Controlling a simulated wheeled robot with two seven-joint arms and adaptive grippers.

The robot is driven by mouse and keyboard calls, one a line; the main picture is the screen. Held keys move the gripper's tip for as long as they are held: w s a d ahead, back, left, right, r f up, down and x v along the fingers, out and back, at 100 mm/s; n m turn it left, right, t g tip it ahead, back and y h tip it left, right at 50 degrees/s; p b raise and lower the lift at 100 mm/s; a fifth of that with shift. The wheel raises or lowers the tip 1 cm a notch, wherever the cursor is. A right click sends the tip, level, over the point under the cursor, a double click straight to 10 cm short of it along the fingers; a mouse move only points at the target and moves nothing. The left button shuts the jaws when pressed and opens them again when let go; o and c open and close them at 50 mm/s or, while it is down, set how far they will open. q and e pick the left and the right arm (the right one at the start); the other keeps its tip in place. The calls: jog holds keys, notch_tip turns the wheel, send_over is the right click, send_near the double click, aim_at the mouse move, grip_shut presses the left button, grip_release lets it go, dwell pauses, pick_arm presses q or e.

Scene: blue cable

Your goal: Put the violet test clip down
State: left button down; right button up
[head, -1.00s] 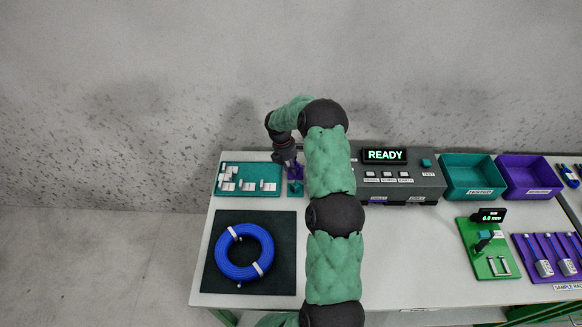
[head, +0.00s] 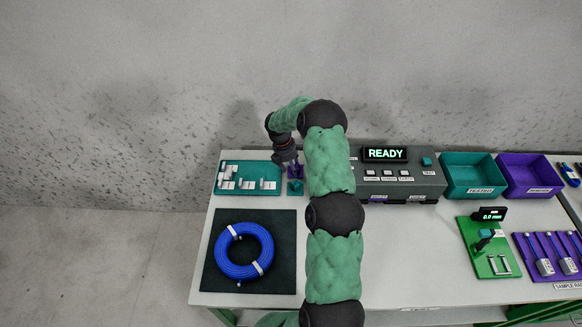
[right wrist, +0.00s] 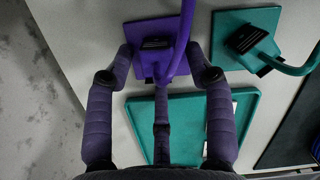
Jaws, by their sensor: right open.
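The violet test clip (right wrist: 157,44) has a dark jaw block and a violet lead curving up from it. It sits on a violet square plate (right wrist: 147,68) in the right wrist view. My right gripper (right wrist: 160,60) is open, with one fingertip on each side of the clip and plate; I cannot tell whether either touches. In the head view my right gripper (head: 289,164) is over the back left of the bench, with the violet clip (head: 297,171) partly hidden beside it. My left gripper is not in view.
A teal clip on a teal plate (right wrist: 244,52) stands close beside. A teal tray (head: 248,187) of white pieces lies left of the gripper. A tester reading READY (head: 398,181) is to the right. A blue cable coil (head: 236,269) lies on a dark mat (head: 285,225) in front.

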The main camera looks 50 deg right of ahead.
jog(key=shift+r, duration=0.45)
jog(key=p+v, duration=0.3)
jog(key=v, duration=0.9)
jog(key=shift+r, duration=0.2)
